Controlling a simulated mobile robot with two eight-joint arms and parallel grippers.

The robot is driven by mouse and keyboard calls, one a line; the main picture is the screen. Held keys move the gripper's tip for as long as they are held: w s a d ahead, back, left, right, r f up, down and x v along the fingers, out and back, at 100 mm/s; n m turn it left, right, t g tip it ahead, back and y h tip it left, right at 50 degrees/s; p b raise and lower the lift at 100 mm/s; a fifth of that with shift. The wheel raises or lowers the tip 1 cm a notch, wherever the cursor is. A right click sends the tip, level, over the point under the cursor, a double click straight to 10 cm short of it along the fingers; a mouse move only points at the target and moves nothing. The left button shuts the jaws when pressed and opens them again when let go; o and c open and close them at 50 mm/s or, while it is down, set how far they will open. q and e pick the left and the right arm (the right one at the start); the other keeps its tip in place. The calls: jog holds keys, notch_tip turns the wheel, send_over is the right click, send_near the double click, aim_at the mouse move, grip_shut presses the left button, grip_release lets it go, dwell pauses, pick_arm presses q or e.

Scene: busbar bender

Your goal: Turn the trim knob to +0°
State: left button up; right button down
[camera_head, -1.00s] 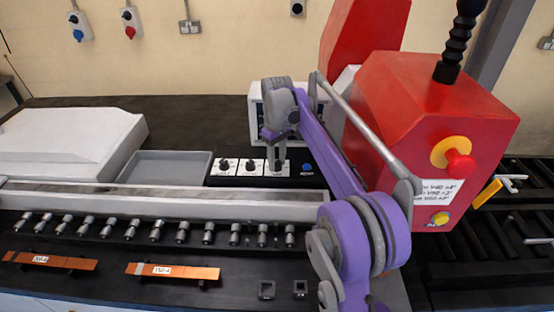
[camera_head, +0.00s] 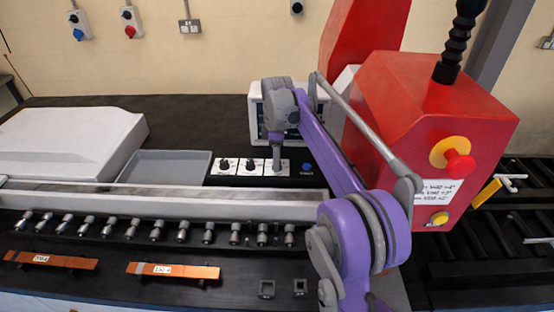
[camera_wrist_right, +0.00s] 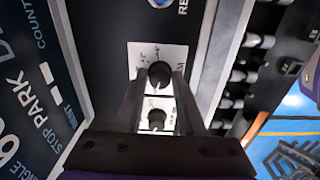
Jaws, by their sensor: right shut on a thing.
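The trim knob (camera_wrist_right: 160,74) is a dark round knob on a white dial card, seen between my fingertips in the right wrist view. In the head view my right gripper (camera_head: 278,168) points down over the rightmost of the three dial cards (camera_head: 284,171) and hides that knob. It is shut on the knob, with one finger on each side. The dial marks are too small to read. My left gripper is not in view.
Two other knobs (camera_head: 225,165) stand in the row to the left. A blue button (camera_head: 307,167) is just right. A display box (camera_head: 256,105) stands behind, and the red machine housing (camera_head: 430,110) is close on the right. A grey tray (camera_head: 165,167) lies left.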

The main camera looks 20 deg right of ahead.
dwell(0.4)
jog(key=c, duration=0.5)
grip_release()
notch_tip(320, 180, up, 11)
jog(key=shift+f, duration=0.15)
dwell(0.6)
